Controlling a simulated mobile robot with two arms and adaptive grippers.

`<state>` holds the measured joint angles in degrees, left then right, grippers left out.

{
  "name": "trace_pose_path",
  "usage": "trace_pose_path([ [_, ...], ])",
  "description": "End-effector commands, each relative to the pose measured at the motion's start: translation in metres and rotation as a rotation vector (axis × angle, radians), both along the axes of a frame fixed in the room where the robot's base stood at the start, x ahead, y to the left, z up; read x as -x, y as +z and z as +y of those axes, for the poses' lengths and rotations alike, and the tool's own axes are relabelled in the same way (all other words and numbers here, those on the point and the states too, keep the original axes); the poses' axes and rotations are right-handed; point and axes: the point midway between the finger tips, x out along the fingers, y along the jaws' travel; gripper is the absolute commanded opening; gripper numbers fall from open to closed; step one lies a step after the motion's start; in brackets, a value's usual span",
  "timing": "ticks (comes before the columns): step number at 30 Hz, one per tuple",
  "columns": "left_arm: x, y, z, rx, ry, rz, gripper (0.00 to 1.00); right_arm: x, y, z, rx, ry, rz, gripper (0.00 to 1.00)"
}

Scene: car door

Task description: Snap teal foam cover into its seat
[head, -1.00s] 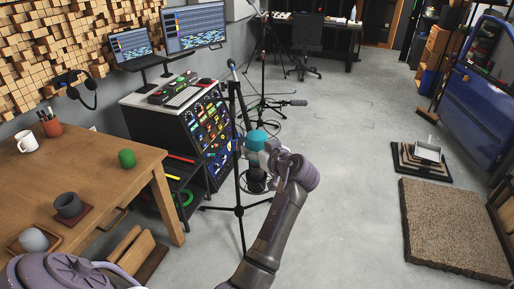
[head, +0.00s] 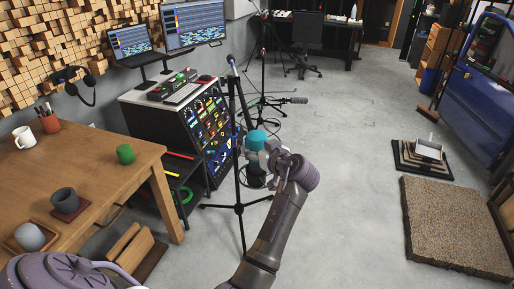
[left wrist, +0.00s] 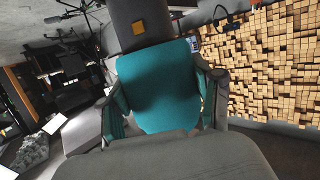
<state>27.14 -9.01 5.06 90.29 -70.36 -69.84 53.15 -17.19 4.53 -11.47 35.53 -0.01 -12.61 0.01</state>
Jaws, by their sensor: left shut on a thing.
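The teal foam cover (head: 256,139) shows at the end of my left arm in the head view, beside the front microphone stand (head: 239,175). My left gripper (head: 262,149) is shut on it. In the left wrist view, the cover (left wrist: 158,85) fills the middle, between the two fingers of my left gripper (left wrist: 162,92). A dark grey body with a small orange square (left wrist: 137,20) stands directly beyond the cover's far edge, in line with it. I cannot tell whether the two touch or overlap. My right gripper is not in view.
A rack of controls (head: 190,125) is behind the stand. Another microphone (head: 298,100) sticks out behind. Open floor (head: 345,170) lies right, with a brown mat (head: 452,225) beyond.

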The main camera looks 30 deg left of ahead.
Motion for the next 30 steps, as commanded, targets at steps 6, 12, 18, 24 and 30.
trace_pose_path([
  [6,0.0,-0.007,0.0,0.0,0.0,0.0,0.47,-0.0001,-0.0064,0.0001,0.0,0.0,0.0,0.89],
  [12,0.0001,-0.0086,-0.0001,0.002,0.0,0.002,0.47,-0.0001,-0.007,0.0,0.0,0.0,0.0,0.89],
  [18,0.0004,-0.0094,-0.0002,0.003,0.0,0.004,0.74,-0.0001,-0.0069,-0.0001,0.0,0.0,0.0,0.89],
  [24,0.0002,-0.0083,0.0,0.001,0.001,0.002,0.93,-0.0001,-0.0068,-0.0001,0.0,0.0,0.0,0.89],
  [30,0.0,-0.0076,0.0001,0.001,0.0,0.0,0.93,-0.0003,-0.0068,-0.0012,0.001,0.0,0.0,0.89],
])
